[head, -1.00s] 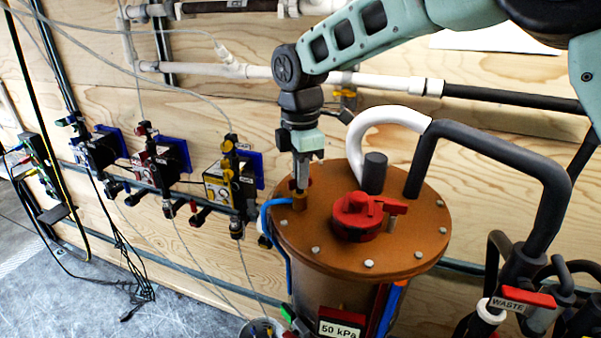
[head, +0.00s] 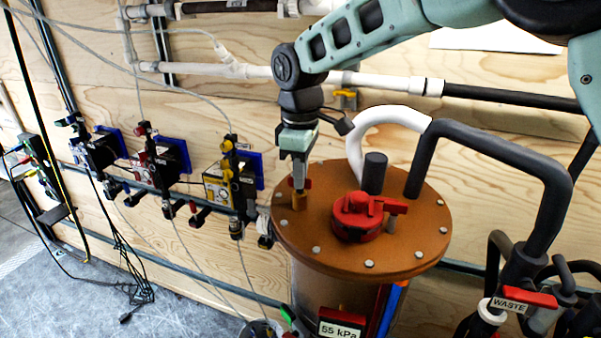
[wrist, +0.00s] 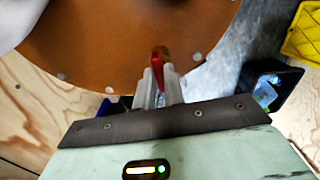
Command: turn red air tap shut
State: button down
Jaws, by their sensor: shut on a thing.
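The red air tap (head: 308,183) is a small red handle on a brass fitting (head: 300,201) at the left of the brown round lid (head: 325,245). My gripper (head: 299,181) points down onto it from above. In the wrist view, the red handle (wrist: 157,65) shows between the two grey fingertips (wrist: 159,80), which are shut on it. The fingers hide part of the handle, so its exact angle is hard to tell.
A larger red lever piece (head: 360,215) and a dark upright post (head: 375,172) stand on the lid close by. A white and black pipe (head: 445,130) arches behind. A gauge reads 55 kPa (head: 340,330). A red WASTE handle (head: 528,297) is at right.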

jog(key=shift+r, duration=0.1)
dwell(0.3)
jog(key=c, duration=1.5)
grip_release()
notch_tip(320, 180, up, 17)
jog(key=b, duration=0.3)
jog(key=shift+r, duration=0.2)
jog(key=shift+f, duration=0.1)
jog(key=s+d+f+m+b, duration=0.3)
jog(key=s+f+b, duration=0.2)
jog(key=s+f, duration=1)
jog(key=s+d+f+m+b, duration=0.1)
jog(key=s+d+f, duration=0.2)
jog(key=s+f, duration=0.2)
jog(key=s+d+f+m+b, duration=0.1)
jog(key=s+d+f, duration=0.3)
jog(key=s+f, duration=0.1)
jog(key=s+d+f+m+b, duration=0.2)
jog(key=s+d+f, duration=0.2)
jog(key=s+f, duration=0.1)
jog(key=shift+s+f+y, duration=0.3)
jog(key=shift+s+f, duration=0.05)
jog(key=shift+f, duration=0.2)
